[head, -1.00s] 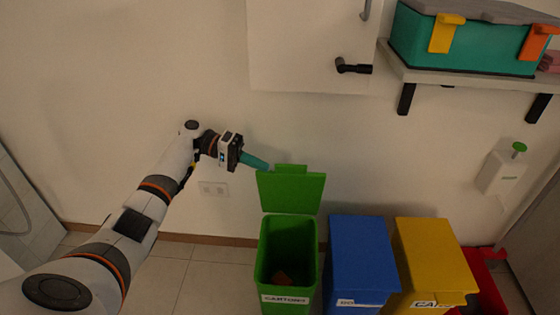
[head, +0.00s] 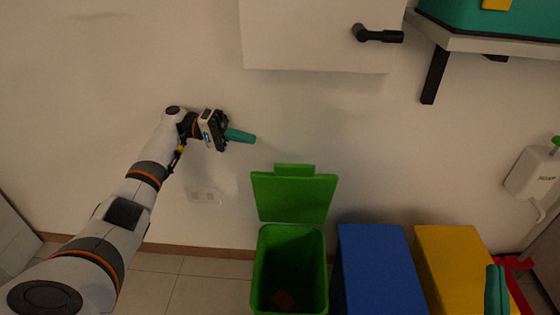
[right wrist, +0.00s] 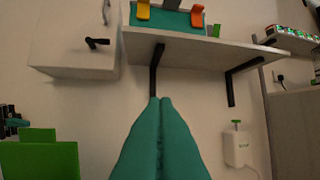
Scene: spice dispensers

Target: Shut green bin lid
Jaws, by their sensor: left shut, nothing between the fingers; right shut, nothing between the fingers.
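The green bin (head: 262,262) stands on the floor against the wall, with a small brownish item inside. Its lid (head: 292,198) is open, raised upright behind the bin mouth. My left gripper (head: 250,137) has teal fingers, is shut and empty, and is up and to the left of the lid, apart from it. My right gripper (head: 495,290) shows only as teal fingers at the lower right, in front of the yellow bin. In the right wrist view its fingers (right wrist: 160,105) are shut together and empty, with the green lid (right wrist: 42,158) at lower left.
A blue bin (head: 378,265) and a yellow bin (head: 450,260) stand right of the green one, both closed. A white cabinet (head: 300,40) and a shelf (head: 490,44) hang above. A soap dispenser (head: 532,172) is on the right wall.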

